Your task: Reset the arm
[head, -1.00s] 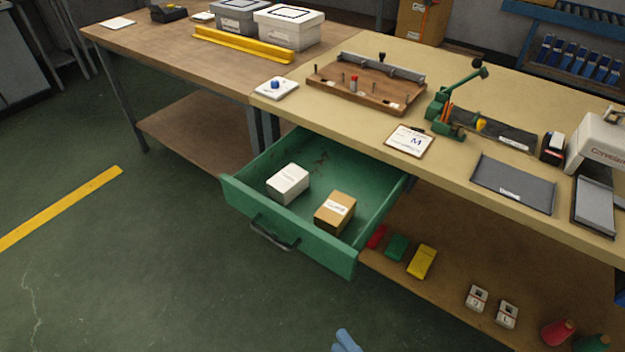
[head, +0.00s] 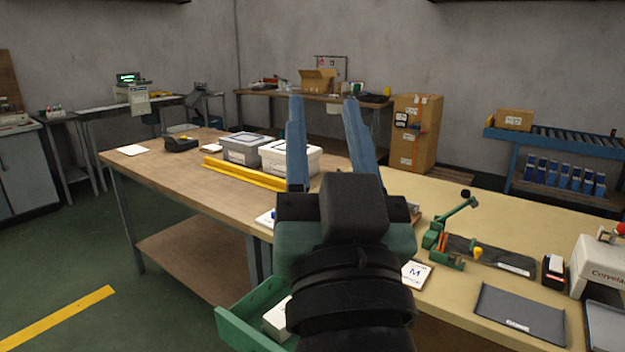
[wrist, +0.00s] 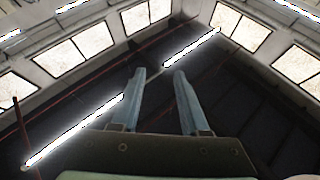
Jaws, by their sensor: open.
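My gripper (head: 325,112) is raised in the middle of the head view, with its two blue fingers pointing up and spread apart. It is open and nothing is between the fingers. In the wrist view my gripper (wrist: 155,75) shows against the ceiling, with lit strips and windows beyond it. My arm and gripper hide the middle of the workbench and most of the open drawer.
The green drawer (head: 245,335) stands open under the bench, with a white box (head: 277,318) partly showing in it. The workbench (head: 455,290) holds a green lever tool (head: 440,243), a label card (head: 415,273) and a dark mat (head: 520,315). Lidded boxes (head: 246,150) and a yellow rail (head: 245,175) stand at left.

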